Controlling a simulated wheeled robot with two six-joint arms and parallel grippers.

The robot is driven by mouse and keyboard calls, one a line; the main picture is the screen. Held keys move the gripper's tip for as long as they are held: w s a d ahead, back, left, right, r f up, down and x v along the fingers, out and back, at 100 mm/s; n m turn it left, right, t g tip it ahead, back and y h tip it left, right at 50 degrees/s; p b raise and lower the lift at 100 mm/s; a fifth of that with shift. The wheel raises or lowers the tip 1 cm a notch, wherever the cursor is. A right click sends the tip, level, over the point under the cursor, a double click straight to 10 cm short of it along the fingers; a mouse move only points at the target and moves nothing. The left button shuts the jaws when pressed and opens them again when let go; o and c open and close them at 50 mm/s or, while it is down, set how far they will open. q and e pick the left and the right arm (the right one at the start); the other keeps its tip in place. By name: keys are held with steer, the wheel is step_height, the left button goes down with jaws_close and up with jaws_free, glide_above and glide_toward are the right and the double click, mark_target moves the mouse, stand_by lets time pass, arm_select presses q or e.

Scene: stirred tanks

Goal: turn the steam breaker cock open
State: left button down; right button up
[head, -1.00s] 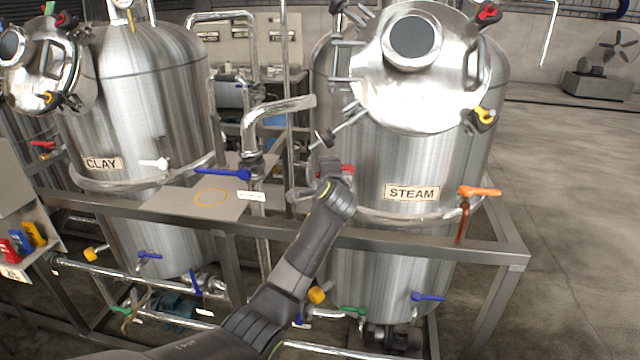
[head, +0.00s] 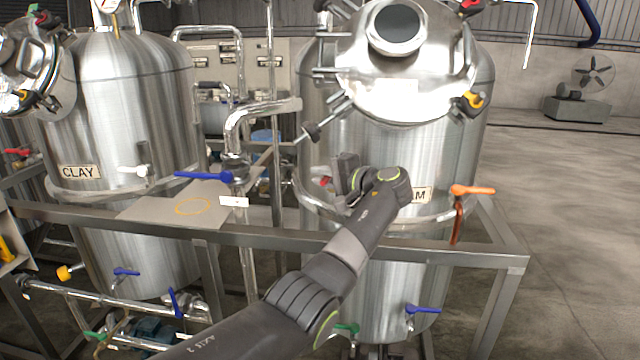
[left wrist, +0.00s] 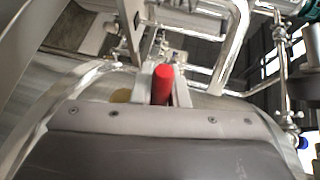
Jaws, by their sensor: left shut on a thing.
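The steel tank (head: 430,150) labelled STEAM (head: 421,195) stands right of centre, its label partly covered by my left arm. My left gripper (head: 342,178) is at the front left of this tank's wall. It is shut on a red handle (left wrist: 162,85), which sticks up between the fingers in the left wrist view. In the head view only a small red piece of this handle (head: 325,181) shows, just left of the gripper. The cock's body is mostly hidden by the gripper. My right gripper is not in view.
A steel frame rail (head: 470,252) runs in front of the tanks, under my left arm. An orange-handled valve (head: 472,190) is right of the label. A blue-handled valve (head: 205,176) and the CLAY tank (head: 130,110) are to the left. Open floor (head: 570,230) lies at right.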

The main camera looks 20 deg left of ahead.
arm_select(q)
steer(key=shift+s+d+f+n+g+y+b, duration=0.15)
steer(key=shift+n+g+y+b, duration=0.15)
steer(key=shift+n+g+b, duration=0.3)
stand_by(0.3)
steer(key=c, duration=1.4)
jaws_free()
steer(key=b+v, duration=0.3)
steer(key=v, duration=1.4)
steer(key=shift+d+r, duration=0.2)
steer(key=shift+r, duration=0.05)
